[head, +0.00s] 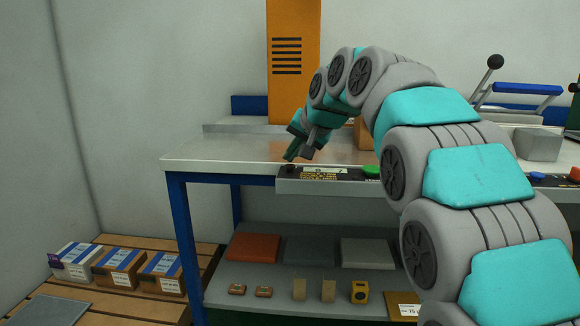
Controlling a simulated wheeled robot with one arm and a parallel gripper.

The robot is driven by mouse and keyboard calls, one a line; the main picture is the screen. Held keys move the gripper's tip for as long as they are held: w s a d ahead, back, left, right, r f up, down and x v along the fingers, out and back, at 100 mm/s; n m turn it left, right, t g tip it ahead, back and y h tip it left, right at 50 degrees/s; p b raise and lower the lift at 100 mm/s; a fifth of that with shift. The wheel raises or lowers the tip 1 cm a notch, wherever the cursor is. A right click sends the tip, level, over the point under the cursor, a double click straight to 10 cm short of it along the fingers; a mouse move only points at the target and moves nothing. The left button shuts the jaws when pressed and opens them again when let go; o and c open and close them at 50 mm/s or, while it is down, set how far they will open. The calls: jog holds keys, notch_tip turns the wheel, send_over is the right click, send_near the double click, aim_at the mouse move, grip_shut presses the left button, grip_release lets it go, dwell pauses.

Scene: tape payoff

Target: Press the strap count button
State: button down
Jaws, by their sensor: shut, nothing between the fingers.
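A grey control panel (330,182) runs along the front edge of the workbench. A green button (372,171) is to the right of the display. A strap count button cannot be told by its label. My gripper (291,154) is shut and empty, pointing down and left. In the picture its tips are just above the panel's left end; I cannot tell whether they touch anything. My arm hides part of the panel on the right.
An orange column (293,60) stands behind the bench top (215,152). A blue button (537,176) and a red button (574,174) sit farther right. A lever with a black knob (495,62) rises at right. Boxes stand on the lower shelf (290,312) and the pallet (120,303).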

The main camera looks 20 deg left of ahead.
aim_at(291, 168)
jog(key=shift+f+b, duration=0.3)
jog(key=shift+f, duration=0.3)
dwell(0.7)
jog(key=shift+r, duration=0.15)
jog(key=shift+r+p, duration=0.8)
jog(key=shift+r, duration=0.1)
jog(key=shift+r+p, duration=1.95)
jog(key=shift+r, duration=0.55)
